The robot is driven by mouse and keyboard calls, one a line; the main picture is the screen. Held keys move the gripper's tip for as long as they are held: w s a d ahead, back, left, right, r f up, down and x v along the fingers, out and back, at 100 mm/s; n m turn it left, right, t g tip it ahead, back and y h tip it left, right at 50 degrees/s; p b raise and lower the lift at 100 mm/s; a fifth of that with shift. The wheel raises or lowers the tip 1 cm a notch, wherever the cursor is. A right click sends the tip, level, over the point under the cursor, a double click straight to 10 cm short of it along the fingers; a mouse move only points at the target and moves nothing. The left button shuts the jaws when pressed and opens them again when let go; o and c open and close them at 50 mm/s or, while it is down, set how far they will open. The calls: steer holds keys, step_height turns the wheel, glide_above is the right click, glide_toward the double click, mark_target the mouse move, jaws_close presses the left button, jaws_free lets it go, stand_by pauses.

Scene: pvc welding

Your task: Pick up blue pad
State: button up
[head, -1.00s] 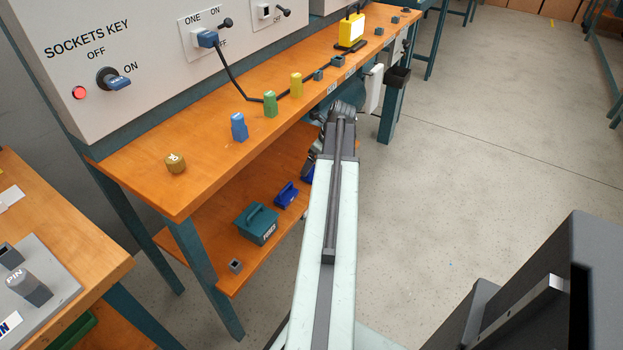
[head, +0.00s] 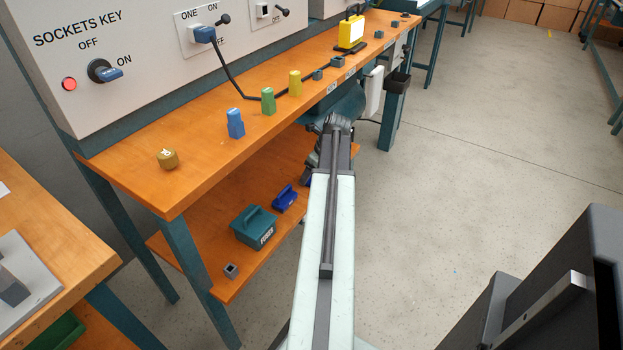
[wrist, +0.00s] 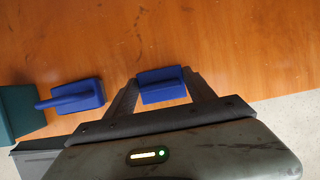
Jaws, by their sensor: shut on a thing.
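In the wrist view a blue pad (wrist: 162,79) sits between the two dark fingers of my gripper (wrist: 163,91), which is shut on it. Behind it is the orange wood of the lower shelf; I cannot tell whether the pad still touches it. In the head view my arm hides the gripper, and only a sliver of blue (head: 308,181) shows beside the arm. A second blue piece with a handle (head: 284,198) lies on the shelf; it also shows left of my gripper in the wrist view (wrist: 78,97).
A teal fuses box (head: 254,228) and a small grey socket (head: 231,271) are on the lower shelf (head: 205,265). The upper bench (head: 200,180) above carries blue, green and yellow blocks and a brass weight (head: 168,159). Open floor (head: 480,190) lies to the right.

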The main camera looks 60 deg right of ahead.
steer(key=shift+r+p, duration=0.5)
step_height(320, 180, up, 3)
steer(key=p, duration=0.3)
steer(key=shift+r, duration=0.1)
steer(key=s+p, duration=0.1)
steer(key=s, duration=1.5)
steer(key=shift+r, duration=0.4)
